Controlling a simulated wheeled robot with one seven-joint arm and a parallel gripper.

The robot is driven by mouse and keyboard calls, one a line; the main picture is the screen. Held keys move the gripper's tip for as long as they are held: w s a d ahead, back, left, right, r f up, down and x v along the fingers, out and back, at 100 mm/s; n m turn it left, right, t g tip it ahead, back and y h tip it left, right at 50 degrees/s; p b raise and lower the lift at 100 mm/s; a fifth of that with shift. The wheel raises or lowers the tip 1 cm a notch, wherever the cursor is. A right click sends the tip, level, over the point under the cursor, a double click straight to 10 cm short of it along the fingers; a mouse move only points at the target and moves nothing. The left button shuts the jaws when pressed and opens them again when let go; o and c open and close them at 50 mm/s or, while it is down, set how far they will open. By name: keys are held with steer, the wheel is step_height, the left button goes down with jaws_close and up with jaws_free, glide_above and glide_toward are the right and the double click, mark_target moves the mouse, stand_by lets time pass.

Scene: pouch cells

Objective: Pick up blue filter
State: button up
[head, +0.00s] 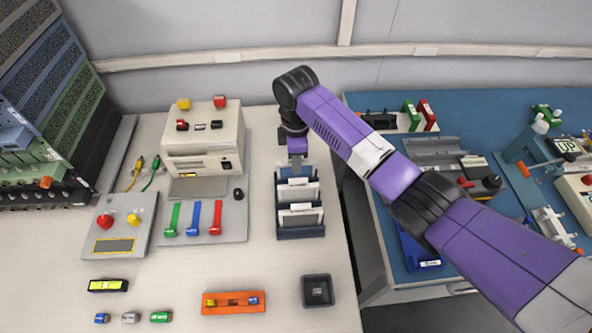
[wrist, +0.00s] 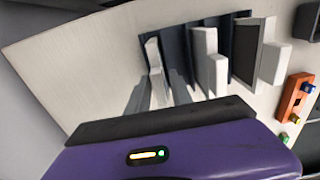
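No piece is labelled as a filter that I can read. A small blue cylinder-like piece (head: 102,318) lies at the front left of the white table, beside a grey piece (head: 131,318) and a green piece (head: 160,317). Another blue piece (head: 253,300) sits at the right end of the orange holder (head: 232,311), which also shows at the right of the wrist view (wrist: 291,100). My gripper (head: 297,165) is at the back end of the dark slotted rack (head: 301,233), far from both blue pieces. Its fingers are too small or hidden to judge.
The rack holds pale flat cells (wrist: 205,60) close to my gripper. A black square tray (head: 317,291) stands right of the orange holder. A panel with green, blue and red levers (head: 210,238) is left of the rack.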

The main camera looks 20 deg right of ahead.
jaws_close()
stand_by(1.2)
